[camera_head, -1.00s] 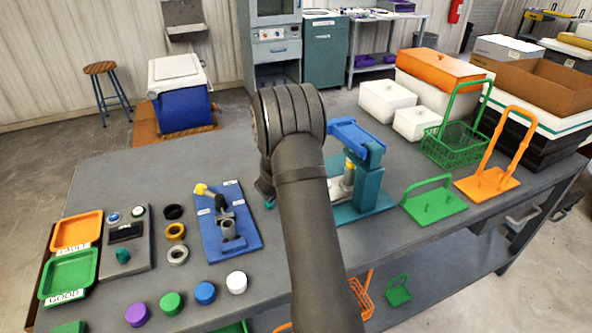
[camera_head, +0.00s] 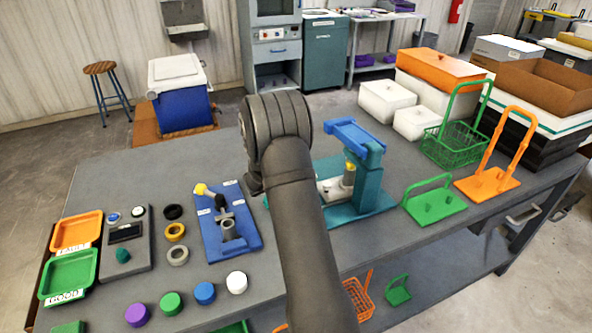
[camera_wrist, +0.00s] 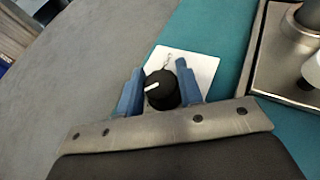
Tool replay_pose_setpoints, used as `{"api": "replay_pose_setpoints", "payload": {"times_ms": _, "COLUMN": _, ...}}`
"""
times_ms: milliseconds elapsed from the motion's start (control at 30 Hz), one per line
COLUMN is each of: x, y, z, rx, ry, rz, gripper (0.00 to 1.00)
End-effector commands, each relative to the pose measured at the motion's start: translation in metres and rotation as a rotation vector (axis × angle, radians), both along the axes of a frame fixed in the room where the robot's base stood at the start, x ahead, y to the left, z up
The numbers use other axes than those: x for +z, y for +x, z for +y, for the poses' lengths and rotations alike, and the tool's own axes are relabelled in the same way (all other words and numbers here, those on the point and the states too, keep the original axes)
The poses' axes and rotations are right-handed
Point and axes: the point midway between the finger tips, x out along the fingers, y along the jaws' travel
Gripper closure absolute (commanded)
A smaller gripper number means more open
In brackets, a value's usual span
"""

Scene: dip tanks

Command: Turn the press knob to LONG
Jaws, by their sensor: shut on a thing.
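The press (camera_head: 365,170) is teal with a blue top and stands on a teal base at the middle of the bench. Its knob (camera_wrist: 160,90) shows in the wrist view as a black round knob with a white pointer line. The line points left. The knob sits on a white label plate (camera_wrist: 200,66) whose lettering I cannot read. My gripper (camera_wrist: 159,88) has its blue fingers on either side of the knob, shut on it. In the head view my arm hides the gripper and the knob.
A blue fixture (camera_head: 226,225) stands left of my arm, with coloured caps (camera_head: 205,292) in front. A green holder (camera_head: 435,205) and an orange holder (camera_head: 488,183) stand right of the press. In the wrist view a metal plate (camera_wrist: 285,70) lies right of the knob.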

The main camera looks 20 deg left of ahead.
Motion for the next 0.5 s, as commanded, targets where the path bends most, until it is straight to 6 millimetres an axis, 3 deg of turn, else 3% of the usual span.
{"api": "replay_pose_setpoints", "payload": {"times_ms": 500, "x": -0.0013, "y": -0.0001, "z": 0.0015, "rx": -0.478, "ry": 0.000, "rz": 0.001, "gripper": 0.89}}
